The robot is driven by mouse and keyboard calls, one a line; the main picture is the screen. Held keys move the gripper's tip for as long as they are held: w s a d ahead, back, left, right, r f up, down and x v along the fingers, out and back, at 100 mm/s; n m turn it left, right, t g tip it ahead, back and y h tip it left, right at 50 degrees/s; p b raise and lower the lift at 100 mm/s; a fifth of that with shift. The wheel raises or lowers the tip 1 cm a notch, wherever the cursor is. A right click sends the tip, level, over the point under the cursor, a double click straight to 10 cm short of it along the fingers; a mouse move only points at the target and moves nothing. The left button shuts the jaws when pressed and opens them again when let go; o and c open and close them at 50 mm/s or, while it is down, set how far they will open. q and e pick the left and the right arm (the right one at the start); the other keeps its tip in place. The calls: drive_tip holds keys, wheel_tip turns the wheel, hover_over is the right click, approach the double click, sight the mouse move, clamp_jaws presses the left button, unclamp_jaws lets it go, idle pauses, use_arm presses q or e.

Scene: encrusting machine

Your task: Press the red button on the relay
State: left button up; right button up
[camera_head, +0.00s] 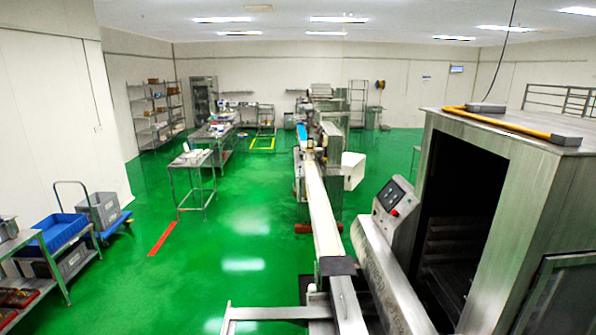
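A slanted grey control panel (405,212) stands right of centre, at the left side of a large metal cabinet. It has a dark screen (390,194) and a small red button (394,212) below the screen. Further small details on the panel are too small to make out. I cannot tell whether this panel is the relay. Neither of my grippers shows in the head view, so nothing is seen touching the button.
The open-fronted metal cabinet (555,165) fills the right side. A long conveyor (321,215) runs away through the middle. Worktables (192,160) and a blue crate (58,232) stand left. Green floor (225,240) between them is mostly clear.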

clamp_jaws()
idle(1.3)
